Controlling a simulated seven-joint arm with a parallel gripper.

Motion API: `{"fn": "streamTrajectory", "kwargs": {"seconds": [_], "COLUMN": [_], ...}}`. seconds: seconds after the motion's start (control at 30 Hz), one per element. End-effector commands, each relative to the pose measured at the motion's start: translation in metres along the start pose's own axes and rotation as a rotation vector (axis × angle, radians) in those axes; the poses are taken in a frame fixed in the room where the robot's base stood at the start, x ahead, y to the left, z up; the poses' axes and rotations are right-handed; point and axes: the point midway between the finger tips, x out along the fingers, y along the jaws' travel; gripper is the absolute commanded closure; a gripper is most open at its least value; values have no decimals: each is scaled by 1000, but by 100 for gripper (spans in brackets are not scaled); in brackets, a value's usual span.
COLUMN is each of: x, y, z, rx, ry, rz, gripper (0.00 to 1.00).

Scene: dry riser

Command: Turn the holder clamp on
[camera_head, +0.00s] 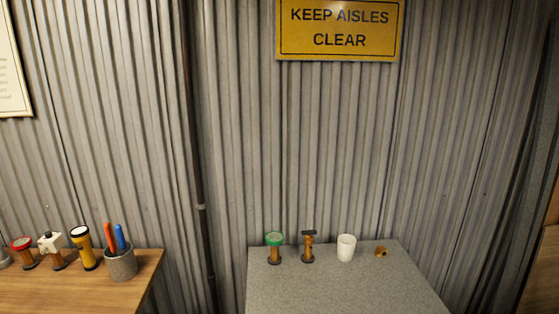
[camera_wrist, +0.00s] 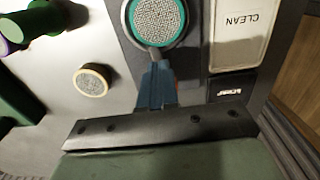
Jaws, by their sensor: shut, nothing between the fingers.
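My gripper (camera_wrist: 157,72) shows in the wrist view as narrow blue-grey fingers, shut and empty, rising from a dark bolted bar. The fingertips appear just below a round, mesh-faced piece with a green rim (camera_wrist: 157,20); I cannot tell whether they touch it. I cannot tell for sure which part is the holder clamp. In the head view, a green-topped piece on a brown stem (camera_head: 274,248) and a dark T-topped piece on a brown stem (camera_head: 308,246) stand upright on the grey table (camera_head: 340,289). My gripper is not in the head view.
The wrist view shows a beige-rimmed round piece (camera_wrist: 92,79), purple and green cylinders (camera_wrist: 38,22) and a CLEAN plate (camera_wrist: 240,35). On the grey table are a white cup (camera_head: 346,248) and a brass piece (camera_head: 381,252). A wooden table (camera_head: 60,293) holds several items.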

Motion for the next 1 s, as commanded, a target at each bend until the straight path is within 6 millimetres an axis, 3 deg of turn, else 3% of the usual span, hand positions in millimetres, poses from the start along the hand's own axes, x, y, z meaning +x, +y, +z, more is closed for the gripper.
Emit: {"fn": "streamTrajectory", "kwargs": {"seconds": [1.0], "x": [-1], "y": [-7], "z": [-8], "rx": [-1], "ry": [7], "rz": [-2], "gripper": [100]}}
